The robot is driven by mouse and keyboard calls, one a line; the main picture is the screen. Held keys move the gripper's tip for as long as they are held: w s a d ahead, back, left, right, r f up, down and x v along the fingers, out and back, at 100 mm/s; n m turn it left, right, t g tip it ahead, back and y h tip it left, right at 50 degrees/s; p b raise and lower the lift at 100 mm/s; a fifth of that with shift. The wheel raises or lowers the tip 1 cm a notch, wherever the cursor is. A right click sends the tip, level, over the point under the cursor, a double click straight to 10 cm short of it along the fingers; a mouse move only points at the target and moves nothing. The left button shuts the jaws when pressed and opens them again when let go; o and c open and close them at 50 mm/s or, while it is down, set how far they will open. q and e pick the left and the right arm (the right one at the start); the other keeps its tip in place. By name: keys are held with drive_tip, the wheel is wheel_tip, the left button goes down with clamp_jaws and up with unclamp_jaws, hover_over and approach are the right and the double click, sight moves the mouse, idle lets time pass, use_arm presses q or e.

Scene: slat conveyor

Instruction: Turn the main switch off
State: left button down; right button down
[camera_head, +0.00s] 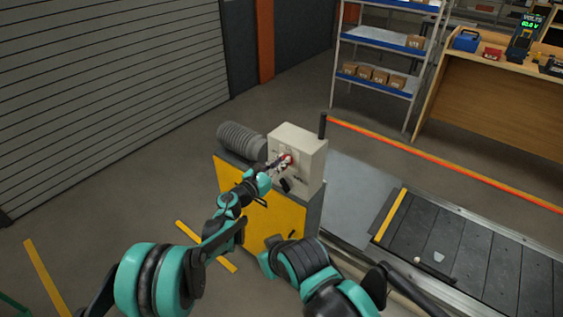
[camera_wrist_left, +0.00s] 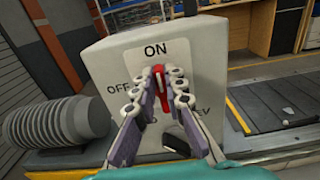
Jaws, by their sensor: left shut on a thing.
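The main switch is a red handle with a white mark on the front of a pale grey control box (camera_head: 305,146). In the left wrist view the red handle (camera_wrist_left: 160,77) stands upright, in line with the ON label above it. The OFF label (camera_wrist_left: 119,87) is to its left, partly covered by a finger. My left gripper (camera_head: 284,161) is shut on the red handle, with its fingertips on either side of it. It also shows in the left wrist view (camera_wrist_left: 158,82). My right gripper is not in view; only arm parts show at the bottom.
A black knob (camera_wrist_left: 175,144) sits low on the box, near a partly hidden label ending in EV. A ribbed grey motor (camera_head: 241,139) stands left of the box, above a yellow panel (camera_head: 265,221). The slat conveyor (camera_head: 447,249) runs off to the right.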

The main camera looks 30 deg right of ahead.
use_arm(q)
drive_tip(key=shift+n, duration=0.3)
drive_tip(key=shift+w+a+f+n+b, duration=0.1)
drive_tip(key=shift+w+f+n+b, duration=0.3)
drive_tip(key=shift+n, duration=2.5)
drive_tip(key=shift+w+a+f+n+b, duration=0.2)
drive_tip(key=shift+n+b, duration=0.25)
drive_tip(key=shift+n, duration=2.45)
drive_tip(key=shift+w+a+f+n+b, duration=0.1)
drive_tip(key=shift+w+f+n+b, duration=0.3)
drive_tip(key=shift+n, duration=2.5)
drive_tip(key=shift+s+r, duration=0.1)
drive_tip(key=c, duration=1.6)
unclamp_jaws()
